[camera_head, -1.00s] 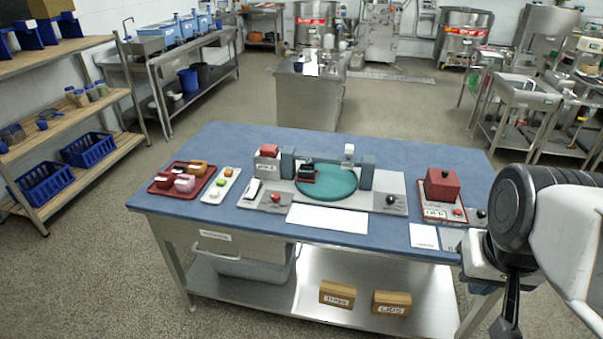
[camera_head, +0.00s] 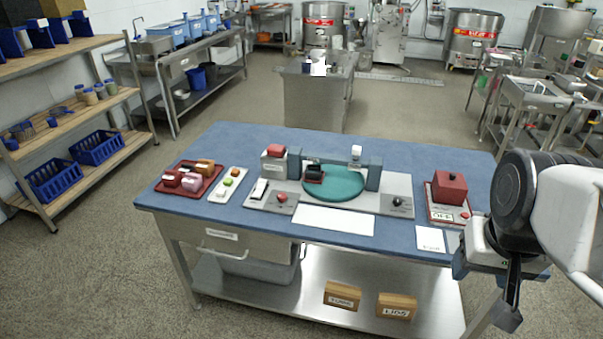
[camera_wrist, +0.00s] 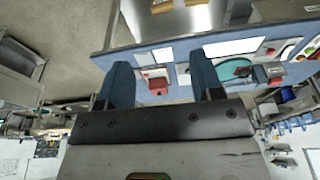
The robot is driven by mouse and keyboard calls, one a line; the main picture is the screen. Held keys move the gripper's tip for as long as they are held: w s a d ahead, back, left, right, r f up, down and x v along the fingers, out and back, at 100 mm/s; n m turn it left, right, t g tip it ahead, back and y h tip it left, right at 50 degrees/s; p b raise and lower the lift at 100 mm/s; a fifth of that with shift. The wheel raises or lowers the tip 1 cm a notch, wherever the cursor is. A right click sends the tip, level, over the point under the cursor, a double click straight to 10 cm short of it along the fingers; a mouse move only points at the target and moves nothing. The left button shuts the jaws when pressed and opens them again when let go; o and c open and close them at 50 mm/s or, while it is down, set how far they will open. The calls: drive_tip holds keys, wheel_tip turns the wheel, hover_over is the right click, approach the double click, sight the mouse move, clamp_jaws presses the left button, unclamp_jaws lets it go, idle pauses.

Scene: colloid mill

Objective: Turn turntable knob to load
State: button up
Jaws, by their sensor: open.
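A green round turntable (camera_head: 345,186) sits on a grey machine base on the blue table. A small black knob (camera_head: 397,201) is on the base's right front corner, apart from the turntable; its pointer direction is too small to read. A dark block with some red (camera_head: 314,173) stands at the turntable's left side. My gripper is over the table's right front edge in the head view, right of the knob and apart from it. In the wrist view my gripper (camera_wrist: 161,82) has its two blue fingers wide apart with nothing between them. The turntable also shows there (camera_wrist: 232,70).
A red box on a control panel (camera_head: 449,187) stands right of the knob. A white sheet (camera_head: 333,220) lies in front of the base. A red tray (camera_head: 188,180) and white strip (camera_head: 228,185) are at left. Wooden blocks (camera_head: 342,295) sit on the lower shelf.

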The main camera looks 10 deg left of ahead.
drive_tip(key=w+a+g, duration=0.1)
drive_tip(key=w+a, duration=0.5)
drive_tip(key=w, duration=0.4)
drive_tip(key=w+a+f+m+g+y, duration=0.1)
drive_tip(key=w+a, duration=0.5)
drive_tip(key=w, duration=0.4)
drive_tip(key=w+a+g, duration=0.1)
drive_tip(key=w+a, duration=0.5)
drive_tip(key=w, duration=0.5)
drive_tip(key=m+g, duration=0.2)
drive_tip(key=g, duration=0.2)
approach(282, 195)
drive_tip(key=shift+s+f, duration=0.3)
drive_tip(key=shift+f, duration=0.25)
drive_tip(key=shift+f, duration=0.1)
drive_tip(key=shift+x, duration=3.8)
